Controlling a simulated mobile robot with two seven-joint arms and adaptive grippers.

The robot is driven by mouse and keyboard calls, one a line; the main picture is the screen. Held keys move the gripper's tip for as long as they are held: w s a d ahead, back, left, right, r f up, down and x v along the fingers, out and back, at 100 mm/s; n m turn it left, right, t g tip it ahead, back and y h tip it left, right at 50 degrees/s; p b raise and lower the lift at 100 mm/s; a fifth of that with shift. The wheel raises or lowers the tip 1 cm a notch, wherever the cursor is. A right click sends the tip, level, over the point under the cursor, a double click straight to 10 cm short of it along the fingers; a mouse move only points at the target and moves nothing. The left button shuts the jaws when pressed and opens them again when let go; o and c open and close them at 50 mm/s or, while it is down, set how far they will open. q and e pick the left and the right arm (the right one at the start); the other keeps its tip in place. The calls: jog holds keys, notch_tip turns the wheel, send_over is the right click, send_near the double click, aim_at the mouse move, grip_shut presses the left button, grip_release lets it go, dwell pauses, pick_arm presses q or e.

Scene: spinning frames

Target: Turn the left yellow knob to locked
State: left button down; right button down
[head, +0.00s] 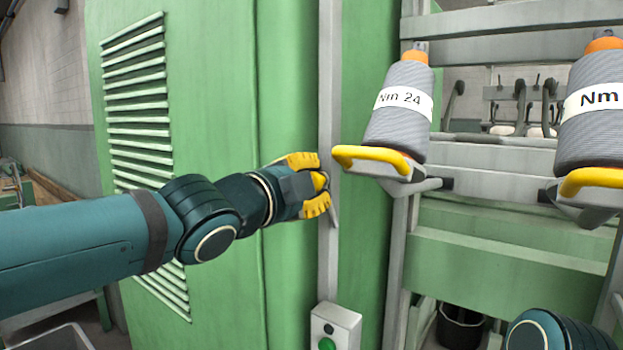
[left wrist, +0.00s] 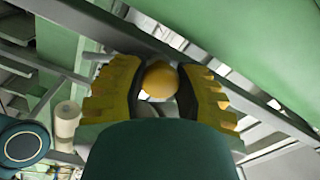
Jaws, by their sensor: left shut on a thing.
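The yellow knob (head: 320,181) sits on the grey upright post (head: 330,60) of the green machine, at the middle of the head view. My left gripper (head: 317,184) has its yellow fingers closed around it, one finger above and one below. In the left wrist view the round yellow knob (left wrist: 160,79) lies between the two ridged fingers (left wrist: 158,92). The fingers and the arm hide much of the knob's base. I cannot tell which way the knob is turned. My right gripper is not in view.
Two grey yarn bobbins, one labelled Nm 24 (head: 403,98), stand on yellow-edged holders (head: 372,158) to the right of the knob. A grey box with a green button (head: 327,344) is below. A green louvred panel (head: 190,60) is at left.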

pick_arm(q)
jog(key=c, duration=0.6)
grip_release()
